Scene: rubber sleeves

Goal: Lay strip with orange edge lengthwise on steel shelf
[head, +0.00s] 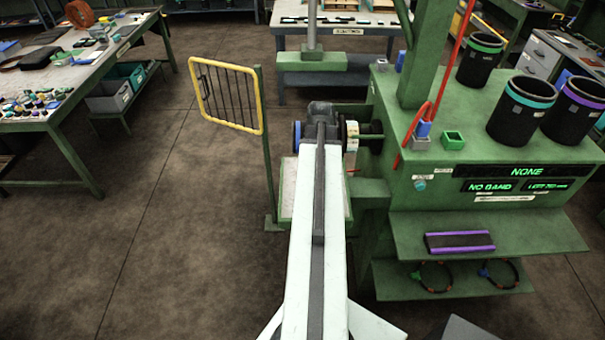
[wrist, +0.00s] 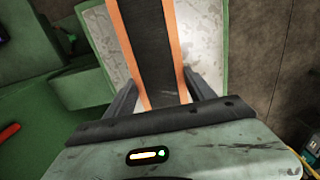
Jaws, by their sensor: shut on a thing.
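The strip with the orange edge (wrist: 152,50) is black with an orange border along both long sides. In the wrist view it runs away from my gripper (wrist: 162,88), between the two fingers, which are shut on it. The steel shelf (wrist: 204,45) is a worn pale plate with a green frame, behind the strip. The strip lines up roughly with the plate's length, a little tilted. I cannot tell whether it touches the plate. In the head view the steel shelf (head: 289,188) is partly covered by my arm, and the strip and fingers are hidden.
A green machine (head: 480,150) stands right of the shelf, with black cylinders on top. A purple-edged strip (head: 460,241) lies on its lower green ledge (head: 540,232). A yellow-framed gate (head: 227,95) stands left of the shelf.

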